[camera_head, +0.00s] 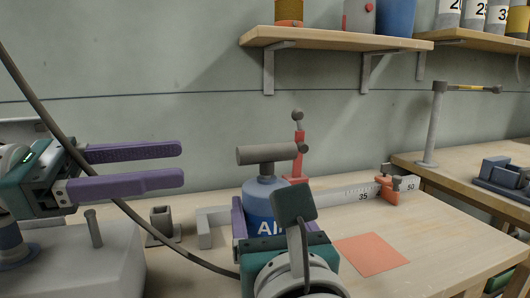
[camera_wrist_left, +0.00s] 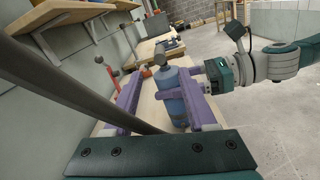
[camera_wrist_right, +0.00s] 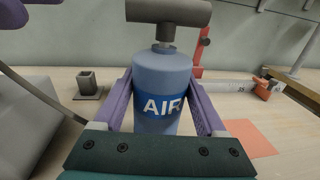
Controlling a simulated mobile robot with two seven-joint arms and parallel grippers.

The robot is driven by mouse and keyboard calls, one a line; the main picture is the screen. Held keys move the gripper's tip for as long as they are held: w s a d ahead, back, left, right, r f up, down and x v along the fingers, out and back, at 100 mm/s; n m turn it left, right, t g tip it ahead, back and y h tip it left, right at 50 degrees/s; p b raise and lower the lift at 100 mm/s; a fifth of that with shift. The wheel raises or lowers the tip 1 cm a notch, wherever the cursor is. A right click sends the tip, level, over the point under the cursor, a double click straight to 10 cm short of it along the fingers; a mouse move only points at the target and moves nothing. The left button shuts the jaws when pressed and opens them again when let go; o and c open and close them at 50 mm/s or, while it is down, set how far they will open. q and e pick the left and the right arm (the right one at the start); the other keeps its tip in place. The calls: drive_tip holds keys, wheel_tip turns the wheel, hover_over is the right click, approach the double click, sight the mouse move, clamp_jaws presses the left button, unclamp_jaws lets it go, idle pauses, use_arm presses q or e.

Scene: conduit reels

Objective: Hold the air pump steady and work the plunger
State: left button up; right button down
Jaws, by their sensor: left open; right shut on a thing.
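The air pump is a blue cylinder (camera_wrist_right: 162,82) with an "AIR" label and a grey T-shaped plunger handle (camera_wrist_right: 168,12) on a short rod. In the head view its handle (camera_head: 268,154) shows above the blue body (camera_head: 265,197), which stands upright on the bench. My right gripper (camera_wrist_right: 164,100) is shut on the pump body, with a purple finger on each side. My left gripper (camera_head: 182,165) is open and empty, left of the pump and apart from it. In the left wrist view the pump body (camera_wrist_left: 171,92) shows beyond the left fingers.
A white ruler rail (camera_head: 352,193) with a red slider runs behind the pump. An orange square (camera_head: 371,255) lies to the right. A small square socket (camera_head: 162,222) stands to the left. A dark cable crosses between the left gripper and the pump. A shelf (camera_head: 340,40) hangs above.

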use_arm(q)
approach(302, 149)
drive_tip(key=shift+n, duration=0.3)
drive_tip(key=x, duration=0.5)
drive_tip(key=shift+w+d+f, duration=0.1)
drive_tip(key=shift+w+f, duration=0.1)
drive_tip(key=shift+w, duration=0.3)
clamp_jaws()
idle(0.7)
